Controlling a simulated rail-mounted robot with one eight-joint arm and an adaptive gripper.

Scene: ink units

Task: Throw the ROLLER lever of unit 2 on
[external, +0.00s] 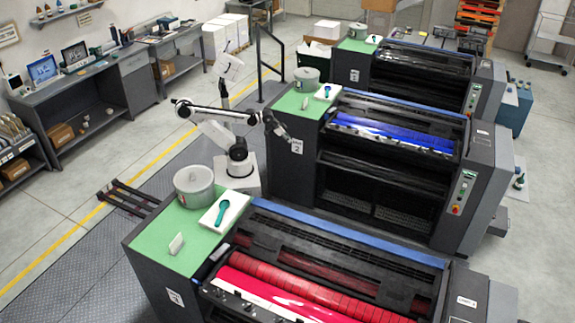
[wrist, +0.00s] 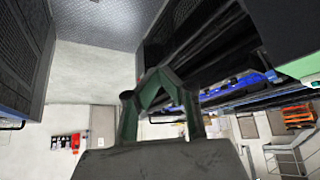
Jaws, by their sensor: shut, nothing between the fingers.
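Unit 2 (external: 385,165) is the middle dark press with blue ink on its rollers and a label "2" (external: 297,146) on its left end. My gripper (external: 284,133) is near the upper part of that left end, beside the label; I cannot tell if it touches. In the wrist view my gripper (wrist: 152,76) shows green fingers drawn together with nothing between them. The blue ink roller (wrist: 240,84) shows behind the fingers there. I cannot make out the ROLLER lever in either view.
A red-inked press (external: 310,285) stands in front and another press (external: 425,75) behind. A pot (external: 306,79) stands on unit 2's green top. A control panel (external: 463,191) is on unit 2's right end. Open floor (external: 130,170) lies left of my arm.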

